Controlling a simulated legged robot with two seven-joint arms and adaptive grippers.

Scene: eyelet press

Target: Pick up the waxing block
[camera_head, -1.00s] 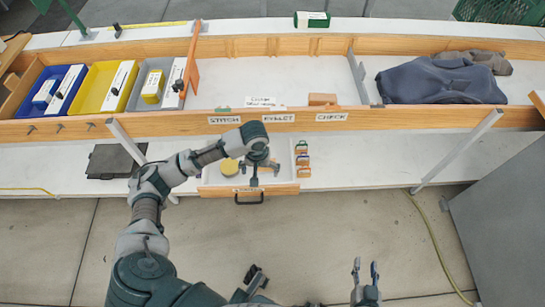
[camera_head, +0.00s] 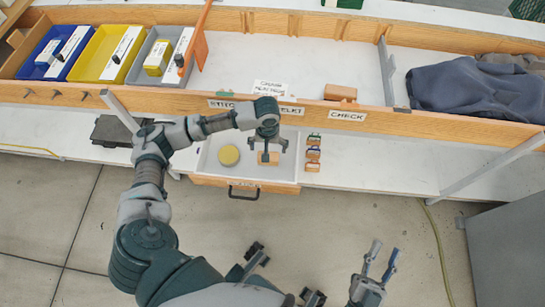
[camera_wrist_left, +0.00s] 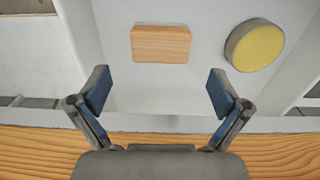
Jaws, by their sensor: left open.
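A plain wooden block (camera_head: 268,158), which looks like the waxing block, lies in the white open drawer (camera_head: 211,163) beside a round yellow disc (camera_head: 229,155). My left gripper (camera_head: 267,146) is above the drawer and partly covers the block in the head view. In the left wrist view the fingers (camera_wrist_left: 159,82) are spread and empty. The block (camera_wrist_left: 161,43) lies ahead of them, roughly centred between them, with the yellow disc (camera_wrist_left: 256,46) to its right. My right gripper (camera_head: 384,249) is open and empty in front of the bench, away from the drawer.
Another wooden block (camera_head: 340,93) sits on the upper shelf. Blue, yellow and grey bins (camera_head: 107,55) stand at the left, dark cloth (camera_head: 470,88) at the right. A slanted post (camera_head: 490,165) crosses the lower ledge.

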